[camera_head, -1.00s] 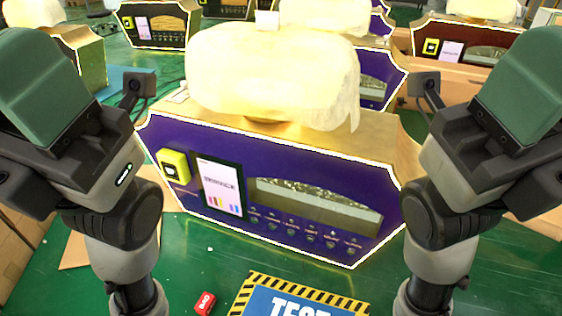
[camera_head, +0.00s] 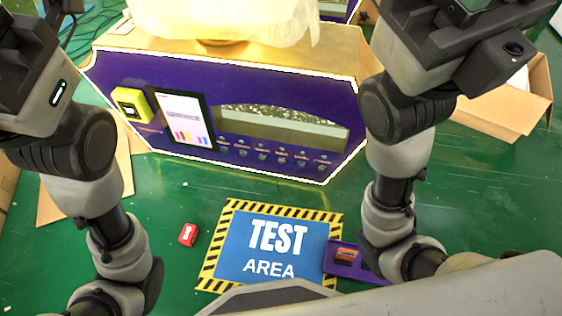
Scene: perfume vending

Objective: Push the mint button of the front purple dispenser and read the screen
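The front purple dispenser (camera_head: 95,75) stands on the green floor, with a thin white outline on its front edge. Its screen (camera_head: 182,105) is a tilted white panel in a black frame, with a line of text too small to read and several coloured bars at the bottom. A row of small round buttons (camera_head: 262,155) runs under the display window (camera_head: 285,128). Their labels are too small to read, so I cannot tell which is mint. My two arms rise at the left and right of the dispenser. The fingers of both grippers are out of the picture.
A yellow box (camera_head: 130,104) is on the dispenser's left front. A blue test area mat (camera_head: 230,258) with a striped border lies in front. A red block (camera_head: 188,235) is left of it, a purple tray (camera_head: 340,250) right. An open carton (camera_head: 530,95) stands at the right.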

